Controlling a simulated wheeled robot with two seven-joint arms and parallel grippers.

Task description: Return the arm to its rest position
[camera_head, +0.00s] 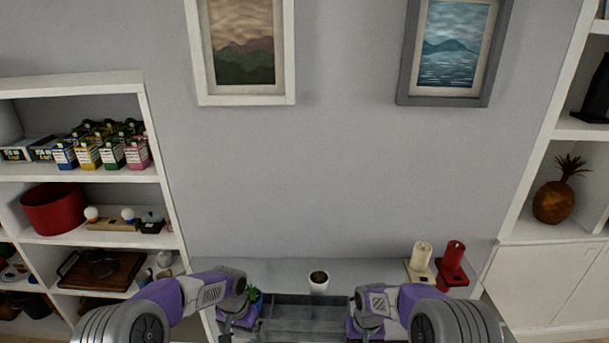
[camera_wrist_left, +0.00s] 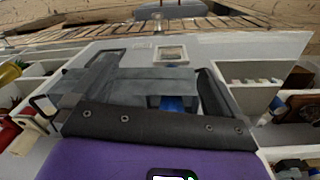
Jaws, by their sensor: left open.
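My left arm, grey and purple, comes in from the lower left of the head view and bends down at its wrist. Its gripper (camera_head: 236,320) is at the table's left part, by the grey compartment tray (camera_head: 292,300), partly cut off by the picture's bottom edge. In the left wrist view the left gripper (camera_wrist_left: 150,80) has its dark fingers wide apart, with nothing seen held. My right arm mirrors it, with its gripper (camera_head: 366,326) low at the tray's right side; its fingers are too hidden to judge.
A white cup (camera_head: 318,282) with dark contents stands behind the tray. A small plant (camera_head: 254,295) is close beside my left gripper. Filled shelves (camera_head: 150,110) flank the table.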

